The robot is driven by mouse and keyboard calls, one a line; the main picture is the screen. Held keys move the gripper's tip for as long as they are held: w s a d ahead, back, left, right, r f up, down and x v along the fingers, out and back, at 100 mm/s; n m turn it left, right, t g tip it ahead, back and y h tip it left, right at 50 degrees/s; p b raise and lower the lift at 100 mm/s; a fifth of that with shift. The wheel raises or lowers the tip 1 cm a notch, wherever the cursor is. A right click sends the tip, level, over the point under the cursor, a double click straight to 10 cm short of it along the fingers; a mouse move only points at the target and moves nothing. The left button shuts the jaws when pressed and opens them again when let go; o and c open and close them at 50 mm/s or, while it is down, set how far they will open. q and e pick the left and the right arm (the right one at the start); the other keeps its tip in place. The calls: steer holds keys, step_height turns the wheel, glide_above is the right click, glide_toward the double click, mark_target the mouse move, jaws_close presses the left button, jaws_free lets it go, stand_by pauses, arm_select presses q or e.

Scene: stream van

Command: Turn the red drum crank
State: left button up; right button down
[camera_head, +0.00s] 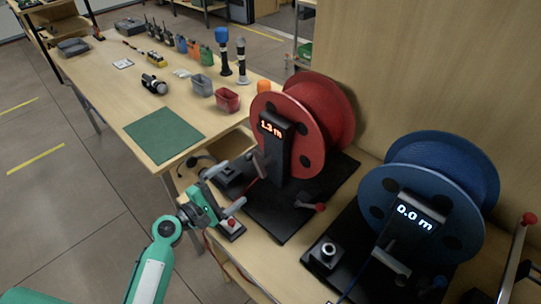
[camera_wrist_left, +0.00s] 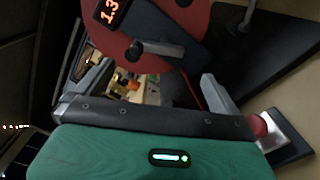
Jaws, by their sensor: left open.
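The red drum (camera_head: 335,105) stands upright on a black base behind a dark post whose display (camera_head: 270,127) reads 1.3 m. A grey handle, apparently its crank grip (camera_head: 259,162), sticks out low at the drum's front; it also shows in the left wrist view (camera_wrist_left: 158,49). My left gripper (camera_head: 225,188) is open and empty, in front of and below this grip, apart from it. In the left wrist view its fingers (camera_wrist_left: 150,88) spread either side, with the drum beyond. My right gripper is not in view.
A red-knobbed lever (camera_head: 312,206) lies right of the red drum's post. A small box with a red button (camera_head: 231,224) sits just under my left gripper. The blue drum (camera_head: 445,175) reads 0.0 m.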

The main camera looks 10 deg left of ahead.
mark_target(256, 166)
arm_select(q)
steer(key=p+x, duration=0.1)
steer(key=x, duration=0.5)
steer(key=shift+r+p, duration=0.25)
steer(key=shift+p, duration=0.15)
steer(key=p+x, duration=0.1)
steer(key=x, duration=0.4)
steer(key=shift+w+d+f, duration=0.1)
steer(key=shift+w, duration=0.15)
steer(key=shift+w+d+f, duration=0.1)
steer(key=shift+w+d, duration=0.25)
steer(key=shift+w, duration=0.1)
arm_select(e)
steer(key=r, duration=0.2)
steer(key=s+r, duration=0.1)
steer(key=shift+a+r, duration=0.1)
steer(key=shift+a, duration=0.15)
arm_select(q)
steer(key=c, duration=0.8)
